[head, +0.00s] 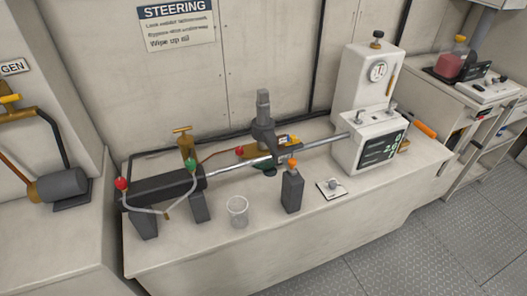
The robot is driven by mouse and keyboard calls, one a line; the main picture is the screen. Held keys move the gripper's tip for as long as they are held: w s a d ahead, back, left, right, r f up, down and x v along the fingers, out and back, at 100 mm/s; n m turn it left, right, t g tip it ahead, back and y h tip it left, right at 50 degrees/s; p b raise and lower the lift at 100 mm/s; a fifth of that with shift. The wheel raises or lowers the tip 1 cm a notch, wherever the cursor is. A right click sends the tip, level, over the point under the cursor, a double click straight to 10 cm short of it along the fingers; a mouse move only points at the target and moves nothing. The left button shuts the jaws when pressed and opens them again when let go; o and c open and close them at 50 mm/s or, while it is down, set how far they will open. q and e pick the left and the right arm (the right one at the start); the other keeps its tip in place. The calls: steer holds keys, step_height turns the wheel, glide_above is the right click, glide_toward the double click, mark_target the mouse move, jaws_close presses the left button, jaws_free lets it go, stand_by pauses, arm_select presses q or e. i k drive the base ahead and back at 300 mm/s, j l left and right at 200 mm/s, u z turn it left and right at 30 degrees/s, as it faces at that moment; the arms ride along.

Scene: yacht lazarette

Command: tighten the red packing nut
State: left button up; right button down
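No red nut can be clearly picked out. A black steering cylinder (155,186) lies on the bench, with a shiny rod (225,166) coming out of its right end. A red knob (121,183) is at the cylinder's left end and a green knob (191,164) near its right end. A smaller red knob (239,151) sits behind the rod. Whether any of these belongs to the packing nut, I cannot tell. Neither of my grippers is in view.
The light bench (210,250) has a clear front strip. On it stand a clear cup (237,210), a dark post with an orange top (292,188), a small white plate (331,189) and a white gauge unit (368,90). Open metal floor (440,240) lies at the lower right.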

mark_target(239, 152)
steer(key=l+z, duration=0.4)
steer(key=k+l+z, duration=0.1)
steer(key=l+z, duration=0.2)
steer(key=z, duration=0.15)
